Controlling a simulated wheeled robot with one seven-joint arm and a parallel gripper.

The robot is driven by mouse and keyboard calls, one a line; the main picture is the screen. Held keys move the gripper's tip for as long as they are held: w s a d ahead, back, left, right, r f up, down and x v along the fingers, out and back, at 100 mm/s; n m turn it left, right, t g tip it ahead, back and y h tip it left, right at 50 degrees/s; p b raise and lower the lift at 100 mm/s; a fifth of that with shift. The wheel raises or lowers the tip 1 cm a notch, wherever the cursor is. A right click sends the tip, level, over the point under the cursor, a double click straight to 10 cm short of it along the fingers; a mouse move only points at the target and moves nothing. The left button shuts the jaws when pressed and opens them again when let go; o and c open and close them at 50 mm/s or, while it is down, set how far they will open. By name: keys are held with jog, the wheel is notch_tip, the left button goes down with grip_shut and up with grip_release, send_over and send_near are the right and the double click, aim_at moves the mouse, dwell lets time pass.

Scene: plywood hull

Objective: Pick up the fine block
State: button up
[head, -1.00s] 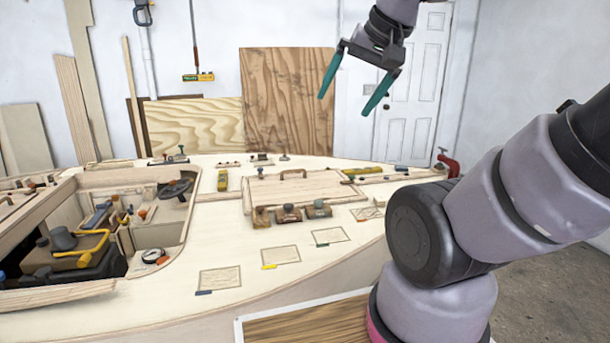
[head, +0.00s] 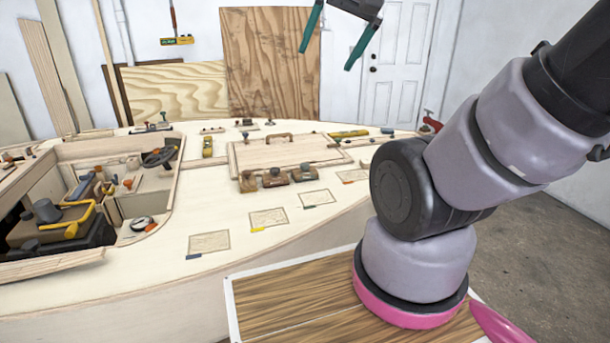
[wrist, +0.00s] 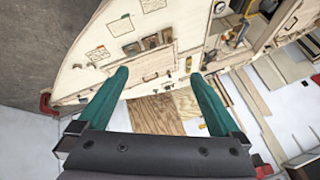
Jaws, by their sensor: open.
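Three small blocks stand in a row on the deck in front of the raised hatch panel: a brown left block (head: 248,182), a darker middle block (head: 275,177) and a right block (head: 304,173) with a grey top. I cannot tell which is the fine one. The same row shows small in the wrist view (wrist: 150,42). My gripper (head: 326,58) has two teal fingers, spread wide and empty. It hangs high above and apart from the deck, near the top edge of the head view. In the wrist view my gripper (wrist: 160,74) has nothing between its fingers.
The hatch panel (head: 275,152) with a handle lies behind the blocks. Outlined rectangles (head: 268,217) with coloured tags mark the deck in front. An open cockpit (head: 80,210) holding tools is at the left. A red clamp (head: 431,122) sits at the far right edge.

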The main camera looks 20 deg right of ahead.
jog(key=w+d+f+m+g, duration=0.1)
jog(key=w+m+g, duration=0.15)
jog(key=w, duration=1.35)
jog(key=m+g+y, duration=0.3)
jog(key=m+g, duration=0.1)
jog(key=m, duration=0.8)
send_over(307, 164)
jog(key=d, duration=0.3)
notch_tip(307, 164, down, 38)
jog(key=shift+n, duration=0.25)
jog(key=x, duration=1)
jog(key=shift+d+f, duration=0.2)
grip_shut()
notch_tip(307, 164, up, 10)
jog(key=shift+r, duration=0.1)
